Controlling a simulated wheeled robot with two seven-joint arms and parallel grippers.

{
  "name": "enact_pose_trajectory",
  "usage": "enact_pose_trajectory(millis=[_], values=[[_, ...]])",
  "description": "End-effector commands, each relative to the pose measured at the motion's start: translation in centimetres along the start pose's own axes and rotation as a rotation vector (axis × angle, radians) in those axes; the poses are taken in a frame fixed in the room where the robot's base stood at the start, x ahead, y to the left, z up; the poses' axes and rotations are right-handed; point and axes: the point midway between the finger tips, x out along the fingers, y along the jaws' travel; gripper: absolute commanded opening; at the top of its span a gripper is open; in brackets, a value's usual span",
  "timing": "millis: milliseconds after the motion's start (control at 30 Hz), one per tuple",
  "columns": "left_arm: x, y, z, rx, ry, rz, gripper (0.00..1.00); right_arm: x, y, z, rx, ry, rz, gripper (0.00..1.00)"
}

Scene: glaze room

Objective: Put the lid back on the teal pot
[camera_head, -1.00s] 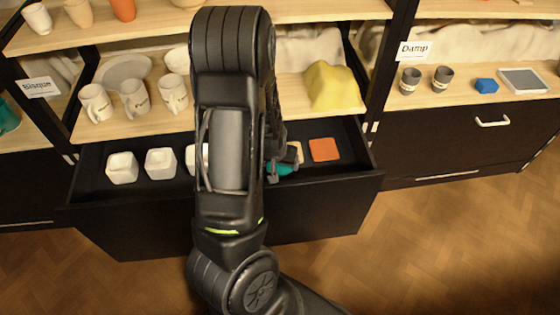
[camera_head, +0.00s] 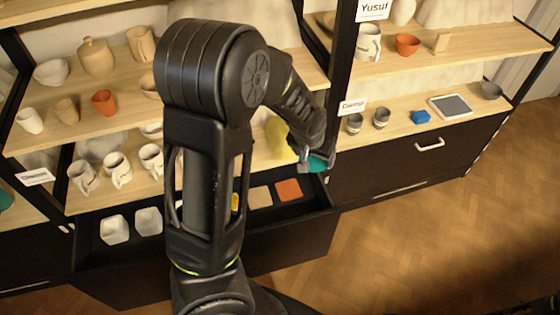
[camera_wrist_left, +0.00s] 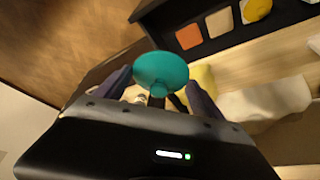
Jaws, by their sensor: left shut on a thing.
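A teal thing (camera_head: 5,198) is cut off by the left edge of the head view, on the lower left shelf. It may be the teal pot, but too little of it shows to tell. My right gripper is not in view.
Mugs (camera_head: 117,168) stand on the shelf above. Open floor lies at right.

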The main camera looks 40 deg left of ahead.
Motion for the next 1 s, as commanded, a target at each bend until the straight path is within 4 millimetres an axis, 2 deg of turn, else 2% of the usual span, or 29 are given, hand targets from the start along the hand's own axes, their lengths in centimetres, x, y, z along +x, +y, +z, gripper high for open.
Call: enact_pose_trajectory(millis=[33, 100, 200, 300, 400, 533, 1000], values=[[-4.9, 1.9, -2.5, 0.033, 0.006, 0.016, 0.38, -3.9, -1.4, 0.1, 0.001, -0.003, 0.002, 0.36], [-8.5, 4.1, -4.2, 0.072, 0.007, 0.032, 0.38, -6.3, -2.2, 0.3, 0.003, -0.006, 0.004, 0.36], [-13.1, 6.8, -6.2, 0.117, 0.005, 0.051, 0.38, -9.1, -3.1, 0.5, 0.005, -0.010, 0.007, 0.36], [-16.6, 8.8, -7.5, 0.153, 0.004, 0.065, 0.38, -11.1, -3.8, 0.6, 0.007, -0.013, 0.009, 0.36], [-18.8, 10.1, -8.2, 0.176, 0.002, 0.074, 0.38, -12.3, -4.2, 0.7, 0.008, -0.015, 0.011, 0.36], [-19.9, 10.9, -8.5, 0.189, 0.001, 0.079, 0.38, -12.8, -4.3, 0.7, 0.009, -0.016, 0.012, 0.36], [-19.8, 11.0, -8.5, 0.189, 0.000, 0.080, 0.38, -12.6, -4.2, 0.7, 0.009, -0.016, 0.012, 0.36]])
